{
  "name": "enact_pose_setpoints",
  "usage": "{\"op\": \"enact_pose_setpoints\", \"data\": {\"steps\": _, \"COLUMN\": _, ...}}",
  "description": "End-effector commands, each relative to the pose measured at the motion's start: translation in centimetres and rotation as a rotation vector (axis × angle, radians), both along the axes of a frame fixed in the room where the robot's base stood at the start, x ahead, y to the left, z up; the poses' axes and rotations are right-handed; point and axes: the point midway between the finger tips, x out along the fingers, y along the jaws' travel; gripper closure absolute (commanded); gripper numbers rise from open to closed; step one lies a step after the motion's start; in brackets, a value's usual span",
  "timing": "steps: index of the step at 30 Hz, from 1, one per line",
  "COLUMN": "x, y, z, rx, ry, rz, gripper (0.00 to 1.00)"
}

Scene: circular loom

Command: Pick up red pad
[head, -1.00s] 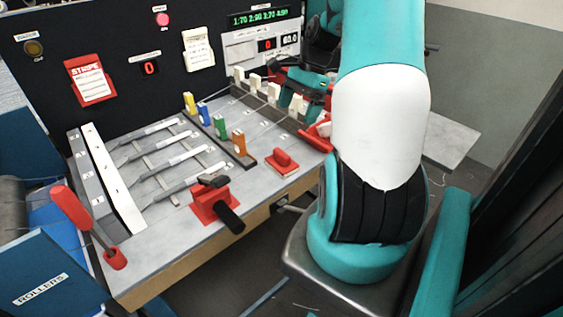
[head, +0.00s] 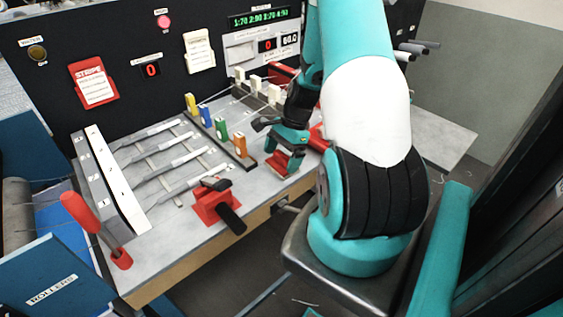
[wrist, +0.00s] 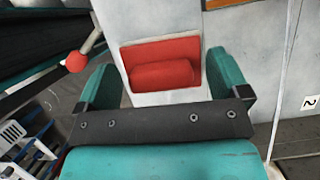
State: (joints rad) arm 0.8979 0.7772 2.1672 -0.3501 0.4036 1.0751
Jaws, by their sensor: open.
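The red pad (head: 284,165) is a flat red plate with a raised red grip block, near the front edge of the grey tabletop. My gripper (head: 284,145) is directly over it and partly covers it in the head view. In the wrist view, the red pad (wrist: 160,52) lies ahead between my two teal fingers, one on each side. The fingers are open and spread wider than the raised block, with nothing held. I cannot tell whether they touch the pad.
A red clamp with a black handle (head: 214,203) stands to the left. The coloured blocks (head: 221,129) stand in a row behind. A red-handled lever (head: 82,212) is at the far left. In the wrist view, a red ball knob (wrist: 76,61) shows at upper left.

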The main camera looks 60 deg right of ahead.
Motion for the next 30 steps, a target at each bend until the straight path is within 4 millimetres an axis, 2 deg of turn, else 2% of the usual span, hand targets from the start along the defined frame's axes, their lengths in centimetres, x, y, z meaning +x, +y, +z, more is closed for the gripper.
{"op": "enact_pose_setpoints", "data": {"steps": 4, "x": 0.0, "y": 0.0, "z": 0.0, "rx": 0.0, "ry": 0.0, "rz": 0.0, "gripper": 0.06}}
{"op": "enact_pose_setpoints", "data": {"steps": 11, "x": 0.0, "y": 0.0, "z": 0.0, "rx": 0.0, "ry": 0.0, "rz": 0.0, "gripper": 0.59}}
{"op": "enact_pose_setpoints", "data": {"steps": 12, "x": 0.0, "y": 0.0, "z": 0.0, "rx": 0.0, "ry": 0.0, "rz": 0.0, "gripper": 0.61}}
{"op": "enact_pose_setpoints", "data": {"steps": 23, "x": 0.0, "y": -0.1, "z": 0.5, "rx": 0.0, "ry": -0.001, "rz": 0.0, "gripper": 0.61}}
{"op": "enact_pose_setpoints", "data": {"steps": 26, "x": 0.1, "y": -0.1, "z": 1.5, "rx": -0.003, "ry": -0.003, "rz": 0.001, "gripper": 0.61}}
{"op": "enact_pose_setpoints", "data": {"steps": 30, "x": 0.1, "y": -0.2, "z": 4.1, "rx": -0.006, "ry": -0.005, "rz": 0.0, "gripper": 0.61}}
